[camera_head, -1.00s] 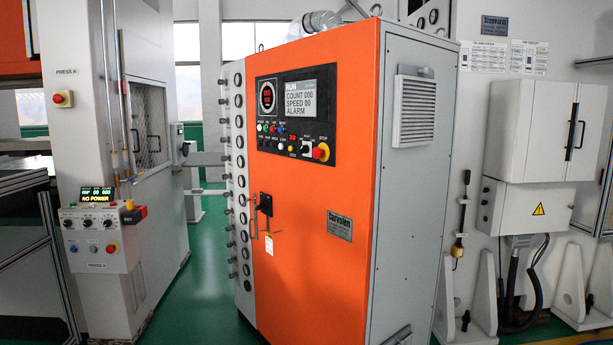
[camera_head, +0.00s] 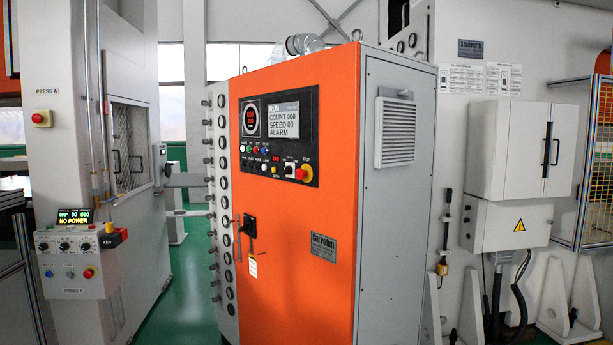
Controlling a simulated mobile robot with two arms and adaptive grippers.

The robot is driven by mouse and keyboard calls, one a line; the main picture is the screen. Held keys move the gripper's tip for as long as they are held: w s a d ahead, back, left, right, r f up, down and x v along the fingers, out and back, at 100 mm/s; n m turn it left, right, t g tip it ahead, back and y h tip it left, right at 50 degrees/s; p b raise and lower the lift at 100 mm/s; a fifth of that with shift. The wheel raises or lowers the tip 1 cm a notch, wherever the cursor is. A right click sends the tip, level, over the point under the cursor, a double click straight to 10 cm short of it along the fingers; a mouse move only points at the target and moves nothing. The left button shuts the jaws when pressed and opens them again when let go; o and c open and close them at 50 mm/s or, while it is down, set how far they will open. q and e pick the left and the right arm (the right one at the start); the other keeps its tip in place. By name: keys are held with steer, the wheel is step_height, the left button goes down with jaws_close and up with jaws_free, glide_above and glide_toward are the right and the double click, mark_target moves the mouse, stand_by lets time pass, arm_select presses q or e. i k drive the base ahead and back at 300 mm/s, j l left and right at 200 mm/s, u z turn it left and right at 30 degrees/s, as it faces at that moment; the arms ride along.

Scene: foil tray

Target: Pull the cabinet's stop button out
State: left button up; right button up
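The orange cabinet (camera_head: 295,240) stands in the middle of the head view, with its grey side facing right. Its black control panel (camera_head: 263,152) is on the upper front. The stop button (camera_head: 301,174) is a red knob with yellow around it at the panel's lower right, under a small STOP label. I cannot tell from here whether it is pressed in or out. Neither of my grippers is in view.
A black handle (camera_head: 248,226) sticks out of the cabinet's front. At left, the grey press has a control box (camera_head: 72,262) and another red button on yellow (camera_head: 41,118). Green floor (camera_head: 187,290) shows between press and cabinet. A white wall box (camera_head: 517,150) is at right.

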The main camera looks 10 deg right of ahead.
mark_target(300, 174)
steer(key=i+j+z, duration=0.15)
steer(key=z, duration=0.15)
steer(key=i+j+z, duration=0.1)
steer(key=j+z, duration=0.2)
steer(key=i+j+z, duration=0.1)
steer(key=j+z, duration=0.2)
